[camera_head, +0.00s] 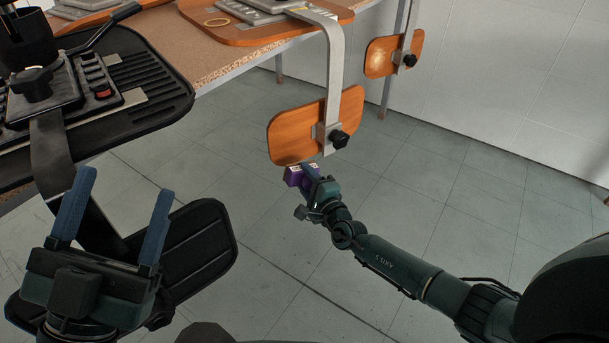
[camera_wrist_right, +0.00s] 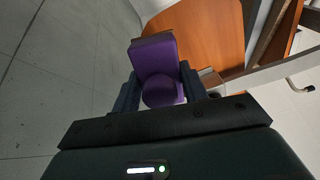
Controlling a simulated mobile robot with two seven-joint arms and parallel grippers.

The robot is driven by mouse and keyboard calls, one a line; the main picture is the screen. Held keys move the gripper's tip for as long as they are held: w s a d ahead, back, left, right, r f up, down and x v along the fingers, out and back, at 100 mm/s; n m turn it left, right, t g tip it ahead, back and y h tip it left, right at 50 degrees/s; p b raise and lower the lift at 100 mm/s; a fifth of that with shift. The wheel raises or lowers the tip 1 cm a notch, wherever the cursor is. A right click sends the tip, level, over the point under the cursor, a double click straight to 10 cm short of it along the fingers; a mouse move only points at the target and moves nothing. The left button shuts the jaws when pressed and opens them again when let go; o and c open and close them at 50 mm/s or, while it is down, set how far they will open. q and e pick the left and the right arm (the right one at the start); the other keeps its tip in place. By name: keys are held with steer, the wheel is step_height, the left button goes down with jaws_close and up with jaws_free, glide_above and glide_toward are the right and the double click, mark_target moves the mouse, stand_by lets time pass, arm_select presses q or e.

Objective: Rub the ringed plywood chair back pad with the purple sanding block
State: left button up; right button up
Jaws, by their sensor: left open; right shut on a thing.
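The nearer orange plywood chair back pad (camera_head: 293,130) hangs from a grey metal bracket with a black knob; it also shows in the right wrist view (camera_wrist_right: 205,38). My right gripper (camera_head: 306,172) is shut on the purple sanding block (camera_head: 293,176), just below the pad's lower edge. In the right wrist view the block (camera_wrist_right: 155,55) sits between the fingers, close to the pad; I cannot tell whether they touch. My left gripper (camera_head: 125,190) is open and empty at lower left.
A second plywood back pad (camera_head: 386,60) hangs farther back on the right, with a pale patch. A chipboard tabletop (camera_head: 218,62) carries the chairs. A black chair with a ribbed pad (camera_head: 150,100) stands at left, near my left gripper. Tiled floor is open at centre.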

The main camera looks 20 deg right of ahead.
steer(key=shift+s+d+r+p, duration=0.1)
steer(key=shift+s+p, duration=0.25)
steer(key=shift+s, duration=0.15)
steer(key=shift+s+d+r+p, duration=0.1)
steer(key=shift+s+p, duration=0.25)
steer(key=shift+s, duration=0.15)
steer(key=shift+s+f, duration=0.15)
steer(key=shift+s, duration=0.3)
